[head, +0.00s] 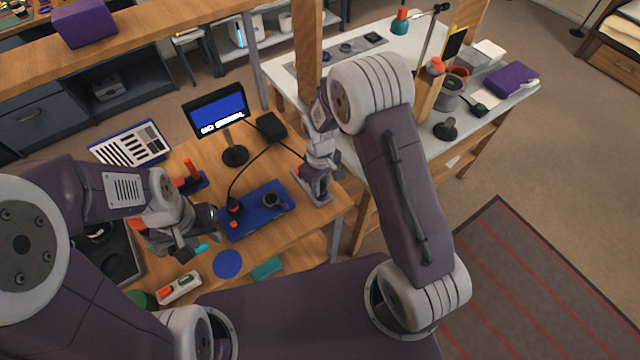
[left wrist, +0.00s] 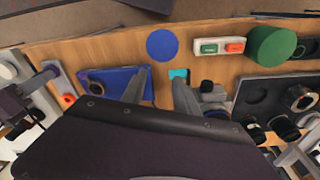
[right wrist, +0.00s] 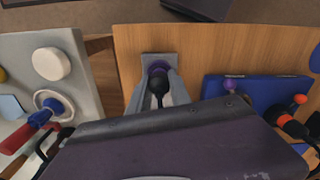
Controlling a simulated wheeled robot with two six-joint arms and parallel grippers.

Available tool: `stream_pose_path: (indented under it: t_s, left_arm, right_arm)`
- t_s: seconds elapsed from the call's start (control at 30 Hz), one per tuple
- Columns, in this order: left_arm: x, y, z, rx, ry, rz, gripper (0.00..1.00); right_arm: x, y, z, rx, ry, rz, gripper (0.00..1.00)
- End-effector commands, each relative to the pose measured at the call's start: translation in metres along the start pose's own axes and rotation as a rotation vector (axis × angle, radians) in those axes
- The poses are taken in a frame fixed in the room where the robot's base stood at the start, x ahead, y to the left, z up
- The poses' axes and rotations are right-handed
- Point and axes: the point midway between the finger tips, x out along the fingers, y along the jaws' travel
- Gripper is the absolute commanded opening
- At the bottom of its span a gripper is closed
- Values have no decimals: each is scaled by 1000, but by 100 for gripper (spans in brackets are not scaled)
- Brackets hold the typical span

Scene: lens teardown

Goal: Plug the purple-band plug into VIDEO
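The purple-band plug (right wrist: 158,84) is black with a purple part at its far end. It stands at a small grey plate on the wooden table (right wrist: 158,62). My right gripper (head: 318,192) has its fingers close together on both sides of it. A blue panel (head: 258,222) lies left of that gripper, with an orange-ringed black plug (head: 235,206) at its left end and a round black part (head: 273,200) on it. A small purple spot (right wrist: 230,86) shows on the panel. No VIDEO label is readable. My left gripper (left wrist: 158,88) is open and empty, near a teal block (left wrist: 179,74).
A monitor (head: 217,113) reading NO SIGNAL stands behind the panel. A black box (head: 271,126) has cables running to the panel and towards my right gripper.

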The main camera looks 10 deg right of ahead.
Motion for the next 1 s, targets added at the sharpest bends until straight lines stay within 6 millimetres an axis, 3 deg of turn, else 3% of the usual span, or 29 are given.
stream_pose_path:
  t_s: [0.07, 0.1, 0.2, 1.0]
  left_arm:
    - [0, 0, 0, 0, 0, 0, 36]
    - [0, 0, 0, 0, 0, 0, 36]
    - [0, 0, 0, 0, 0, 0, 36]
    - [-9, 0, -1, 0, 0, 0, 36]
  right_arm:
    - [0, 0, 0, 0, 0, 0, 0]
    - [0, 0, 0, 0, 0, 0, 21]
    - [0, 0, 0, 0, 0, 0, 0]
    - [-10, 0, 0, 0, 0, 0, 0]
